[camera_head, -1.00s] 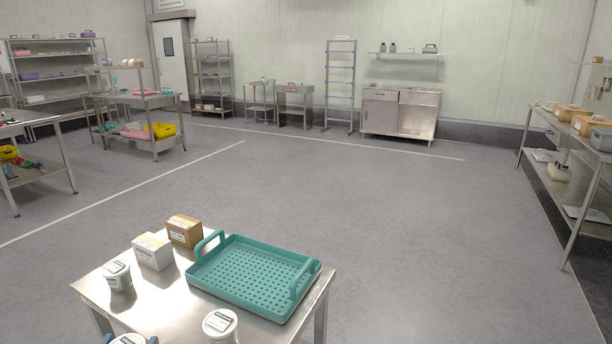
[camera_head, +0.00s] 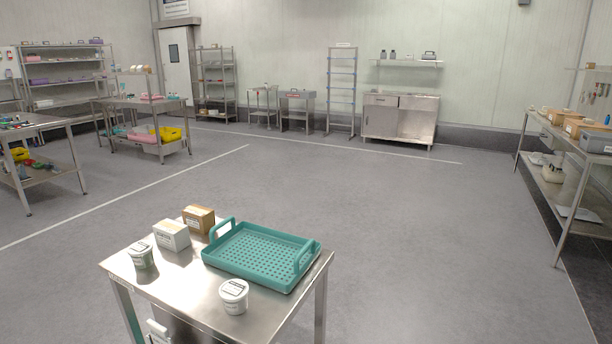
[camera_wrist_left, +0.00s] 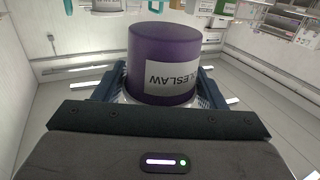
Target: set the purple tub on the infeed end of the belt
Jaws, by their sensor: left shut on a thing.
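My left gripper (camera_wrist_left: 160,88) is shut on the tub, with a dark blue finger on either side. The tub's part nearest the palm is pale and partly hidden by the gripper. I cannot make out the tub or the left gripper in the head view. My right gripper is in neither view. No conveyor belt can be made out.
A steel table (camera_head: 190,290) stands close in front, holding a teal tray (camera_head: 260,284), white tubs (camera_head: 234,297), a white box (camera_head: 171,236) and a brown box (camera_head: 198,219). A steel bench (camera_head: 560,135) stands at right. Shelves and tables line the left and back; the middle floor is clear.

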